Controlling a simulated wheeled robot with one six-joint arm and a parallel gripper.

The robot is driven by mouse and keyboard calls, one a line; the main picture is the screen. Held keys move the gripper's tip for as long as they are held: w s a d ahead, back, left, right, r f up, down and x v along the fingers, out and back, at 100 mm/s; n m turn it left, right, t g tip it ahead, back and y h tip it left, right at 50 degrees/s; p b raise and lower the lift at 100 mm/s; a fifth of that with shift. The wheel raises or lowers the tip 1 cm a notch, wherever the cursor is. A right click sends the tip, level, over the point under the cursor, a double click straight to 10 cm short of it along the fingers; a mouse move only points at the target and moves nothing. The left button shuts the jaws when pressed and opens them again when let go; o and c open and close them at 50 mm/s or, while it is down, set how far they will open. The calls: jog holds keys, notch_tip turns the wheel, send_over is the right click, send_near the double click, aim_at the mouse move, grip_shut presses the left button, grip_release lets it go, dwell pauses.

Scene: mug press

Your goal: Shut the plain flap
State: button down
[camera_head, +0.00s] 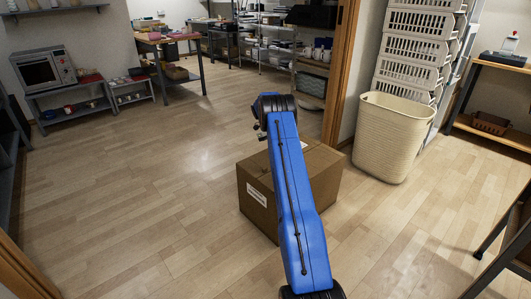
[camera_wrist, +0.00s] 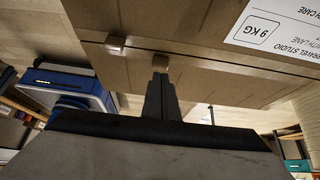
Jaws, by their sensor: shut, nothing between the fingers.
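A brown cardboard box (camera_head: 322,178) stands on the floor in the head view, partly hidden behind my blue arm. Its visible top looks flat, and a pale label is on its left side. In the wrist view the box's brown cardboard (camera_wrist: 200,45) fills the upper part, with a white label reading 9 KG at upper right. My gripper (camera_wrist: 160,80) is shut and empty, its fingertips close to a dark edge of the box. Contact cannot be told. Two small tan blocks show near that edge. I cannot tell which panel is the plain flap or how far it is open.
A cream basket (camera_head: 392,138) stands right of the box, before stacked white crates (camera_head: 412,50). A wooden door frame (camera_head: 341,70) rises behind the box. A microwave (camera_head: 43,69) sits on a low grey shelf at far left. The floor left of the box is clear.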

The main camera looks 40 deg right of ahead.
jog(key=shift+w+r, duration=0.25)
jog(key=shift+w, duration=0.5)
jog(key=shift+w+a+f, duration=0.1)
jog(key=shift+w+f, duration=0.35)
jog(key=shift+w, duration=0.85)
jog(key=shift+w+f, duration=0.45)
jog(key=shift+w, duration=0.85)
jog(key=shift+w+a+f, duration=0.1)
jog(key=shift+w+f, duration=0.35)
jog(key=shift+w, duration=0.85)
jog(key=shift+w, duration=0.1)
